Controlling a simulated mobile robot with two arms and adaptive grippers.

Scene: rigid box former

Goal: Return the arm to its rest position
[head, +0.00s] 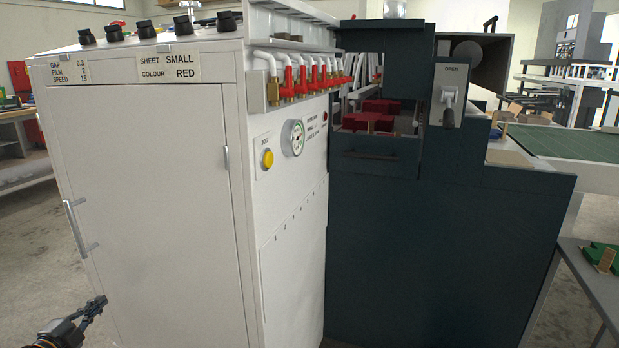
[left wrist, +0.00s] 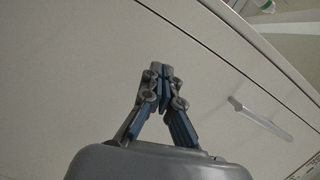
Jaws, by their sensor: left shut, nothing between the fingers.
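My left gripper (head: 92,308) is at the lower left of the head view, in front of the white cabinet (head: 165,200). The left wrist view shows its two fingers (left wrist: 163,72) closed together with nothing between them. The cabinet's pale surface and its bar handle (left wrist: 258,117) lie beyond the fingers in that view. I cannot tell the exact gap between the gripper and the cabinet. My right gripper is not in view.
The cabinet door handle (head: 77,224) juts out above my left gripper. A dark machine (head: 440,230) with red pieces (head: 370,117) in its opening stands right of the cabinet. A green-topped conveyor (head: 560,148) is at the right. Open floor (head: 40,240) lies at the left.

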